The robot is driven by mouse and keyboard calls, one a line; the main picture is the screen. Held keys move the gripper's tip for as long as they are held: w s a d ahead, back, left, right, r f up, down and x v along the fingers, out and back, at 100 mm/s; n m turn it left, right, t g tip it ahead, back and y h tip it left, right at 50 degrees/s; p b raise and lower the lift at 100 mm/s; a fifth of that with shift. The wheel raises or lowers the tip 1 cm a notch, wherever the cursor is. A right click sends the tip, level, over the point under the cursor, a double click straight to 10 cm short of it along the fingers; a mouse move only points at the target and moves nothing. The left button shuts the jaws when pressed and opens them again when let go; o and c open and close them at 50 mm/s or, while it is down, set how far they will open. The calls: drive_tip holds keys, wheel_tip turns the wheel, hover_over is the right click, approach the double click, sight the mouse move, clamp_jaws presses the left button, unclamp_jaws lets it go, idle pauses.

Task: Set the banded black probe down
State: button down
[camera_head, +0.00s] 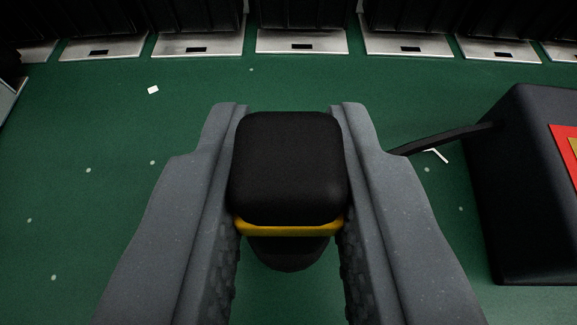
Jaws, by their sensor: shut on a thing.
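The banded black probe (288,170) is between the two grey fingers of my gripper (289,165). I look at its rounded black end, with a yellow band (289,228) below it and a darker part under the band. My gripper is shut on it, one finger touching each side. The probe is over the green surface (110,190). Its far end is hidden, and I cannot tell how high it is above the surface.
A black box (505,190) with a red and yellow label stands at the right, with a dark cable or lead (440,138) running from it toward my right finger. Several black units on metal plates (302,41) line the back. The green surface at the left is mostly clear.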

drive_tip(key=shift+f, duration=0.1)
drive_tip(key=c, duration=1.3)
unclamp_jaws()
drive_tip(key=shift+s+r, duration=0.4)
drive_tip(key=shift+s, duration=0.1)
drive_tip(key=p+v, duration=0.2)
drive_tip(key=v, duration=0.9)
